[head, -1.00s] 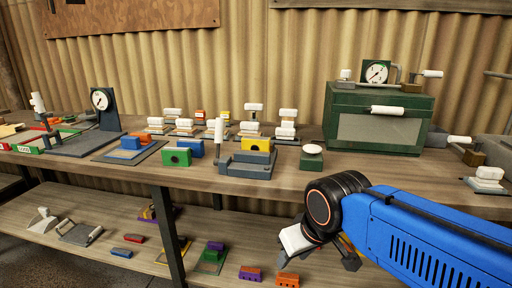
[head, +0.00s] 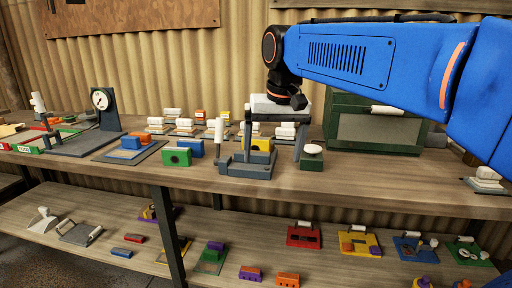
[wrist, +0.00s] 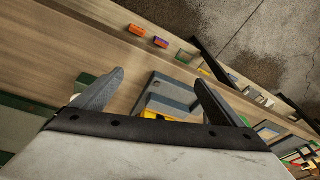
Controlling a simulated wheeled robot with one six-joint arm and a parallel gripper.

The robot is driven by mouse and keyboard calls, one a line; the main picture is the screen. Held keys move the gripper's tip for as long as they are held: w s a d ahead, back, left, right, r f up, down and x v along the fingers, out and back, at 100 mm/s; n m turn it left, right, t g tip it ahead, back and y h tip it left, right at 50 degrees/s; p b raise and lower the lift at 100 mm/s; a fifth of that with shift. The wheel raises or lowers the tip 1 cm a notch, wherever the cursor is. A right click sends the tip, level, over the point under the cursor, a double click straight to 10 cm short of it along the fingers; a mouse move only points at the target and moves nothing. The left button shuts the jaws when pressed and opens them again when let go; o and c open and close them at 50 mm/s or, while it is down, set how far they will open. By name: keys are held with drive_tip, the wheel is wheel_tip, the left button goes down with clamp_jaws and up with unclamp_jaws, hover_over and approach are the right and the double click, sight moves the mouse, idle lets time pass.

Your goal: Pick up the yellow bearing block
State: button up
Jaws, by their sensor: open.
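The yellow bearing block (head: 258,144) sits in a grey fixture (head: 240,170) on the upper bench, with a dark round bore in its front face. In the wrist view, only a strip of the yellow block (wrist: 155,115) shows near the gripper's dark front edge; the rest is hidden. My gripper (head: 273,150) is open and points down over the fixture, one finger on each side of the block in the head view. Both fingers also show in the wrist view (wrist: 159,78), apart and with nothing held. I cannot tell whether they touch the block.
A white-topped green button box (head: 312,160) stands close to the right finger. A white-handled lever (head: 219,130) rises at the fixture's left. A green block (head: 176,157) and blue block are further left. Several white-handled clamps stand behind. A green cabinet (head: 375,140) is at right.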

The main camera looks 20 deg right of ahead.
sight(256, 138)
drive_tip(key=w+d+r+m+g, duration=0.3)
drive_tip(key=w+r+m, duration=0.1)
drive_tip(key=w+r, duration=1.1)
drive_tip(key=f, duration=1.2)
drive_tip(key=w+f, duration=0.1)
drive_tip(key=f, duration=0.5)
drive_tip(key=shift+w+a, duration=0.1)
drive_tip(key=c, duration=1.5)
